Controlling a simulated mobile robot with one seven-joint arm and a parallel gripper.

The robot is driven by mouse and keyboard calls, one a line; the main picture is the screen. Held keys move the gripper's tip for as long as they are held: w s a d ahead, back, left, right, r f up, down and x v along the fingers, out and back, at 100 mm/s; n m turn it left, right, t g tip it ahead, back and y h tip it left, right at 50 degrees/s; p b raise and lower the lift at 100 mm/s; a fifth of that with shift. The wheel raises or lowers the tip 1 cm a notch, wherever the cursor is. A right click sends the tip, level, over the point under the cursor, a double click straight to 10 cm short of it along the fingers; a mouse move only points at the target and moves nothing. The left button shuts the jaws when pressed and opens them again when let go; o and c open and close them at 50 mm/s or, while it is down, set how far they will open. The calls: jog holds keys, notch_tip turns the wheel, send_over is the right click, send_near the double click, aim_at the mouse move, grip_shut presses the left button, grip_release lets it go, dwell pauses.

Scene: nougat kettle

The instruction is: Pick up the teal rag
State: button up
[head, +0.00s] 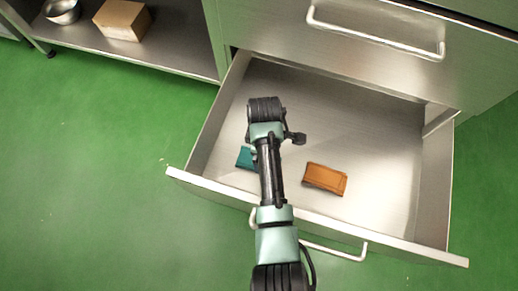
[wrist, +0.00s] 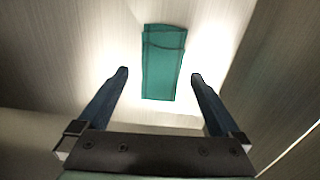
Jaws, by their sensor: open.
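The teal rag (head: 244,158) lies folded on the floor of an open metal drawer (head: 385,150). In the head view my arm covers part of it. In the wrist view the whole rag (wrist: 163,55) shows as an upright rectangle on the bare metal. My gripper (wrist: 159,75) is open and empty, with one finger to each side of the rag's lower part in the picture. The fingers look apart from the rag; I cannot tell how far above it they are. In the head view my arm hides the fingers.
A folded orange-brown cloth (head: 325,179) lies in the drawer, right of my arm. The drawer's front wall (head: 400,247) and left wall (head: 217,115) bound the space. A cardboard box (head: 122,19) and metal bowl (head: 62,11) stand on a low shelf.

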notch_tip(320, 180, down, 5)
jog(key=b, duration=0.3)
jog(key=shift+s+a+r+b, duration=0.15)
jog(key=shift+r+b, duration=0.05)
jog(key=shift+b, duration=0.15)
jog(key=shift+r, duration=0.1)
jog(key=c, duration=1.2)
jog(key=shift+o, duration=0.2)
jog(key=shift+r, duration=0.15)
notch_tip(320, 180, up, 10)
jog(key=p, duration=0.7)
jog(key=shift+p, duration=0.3)
